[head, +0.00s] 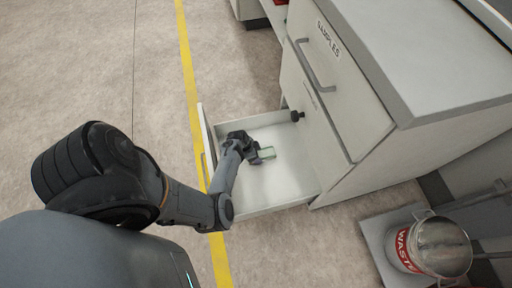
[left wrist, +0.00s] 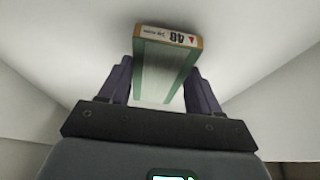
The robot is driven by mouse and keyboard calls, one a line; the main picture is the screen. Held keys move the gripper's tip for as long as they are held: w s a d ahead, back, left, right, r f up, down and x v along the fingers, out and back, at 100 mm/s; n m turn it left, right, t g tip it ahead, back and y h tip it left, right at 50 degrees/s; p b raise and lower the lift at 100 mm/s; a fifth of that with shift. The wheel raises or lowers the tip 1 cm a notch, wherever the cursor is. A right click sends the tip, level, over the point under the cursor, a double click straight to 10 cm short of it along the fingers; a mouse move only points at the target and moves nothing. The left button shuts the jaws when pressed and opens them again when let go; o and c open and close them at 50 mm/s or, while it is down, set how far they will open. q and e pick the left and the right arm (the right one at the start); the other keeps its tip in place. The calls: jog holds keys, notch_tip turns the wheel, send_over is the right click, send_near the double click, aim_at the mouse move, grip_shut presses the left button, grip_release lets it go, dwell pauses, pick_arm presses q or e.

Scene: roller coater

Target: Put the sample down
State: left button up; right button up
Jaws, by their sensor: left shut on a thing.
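The sample (left wrist: 168,62) is a small block with green sides and a labelled end reading 48. It also shows in the head view (head: 267,153), inside the open drawer (head: 265,190). My left gripper (left wrist: 160,85) is shut on it, with one dark finger on each side. In the head view my left gripper (head: 257,153) is inside the drawer, low over its white floor. I cannot tell whether the sample touches the floor. My right gripper is not in view.
The drawer belongs to a grey cabinet (head: 345,100) labelled SAMPLES. A small dark object (head: 297,116) is at the drawer's back. A metal waste bucket (head: 440,248) stands at the lower right. The drawer floor around the sample is mostly clear.

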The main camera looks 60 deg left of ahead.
pick_arm(q)
jog(key=shift+f, duration=0.6)
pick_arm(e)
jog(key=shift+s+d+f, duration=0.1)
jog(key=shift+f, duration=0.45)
pick_arm(q)
jog(key=shift+f, duration=0.1)
jog(key=o, duration=1.1)
jog(key=shift+s+r+p, duration=0.15)
jog(key=shift+r+p, duration=0.15)
jog(key=shift+r, duration=0.25)
jog(key=p+v, duration=0.5)
jog(key=v, duration=0.1)
jog(key=shift+s+r, duration=0.2)
jog(key=shift+r, duration=0.15)
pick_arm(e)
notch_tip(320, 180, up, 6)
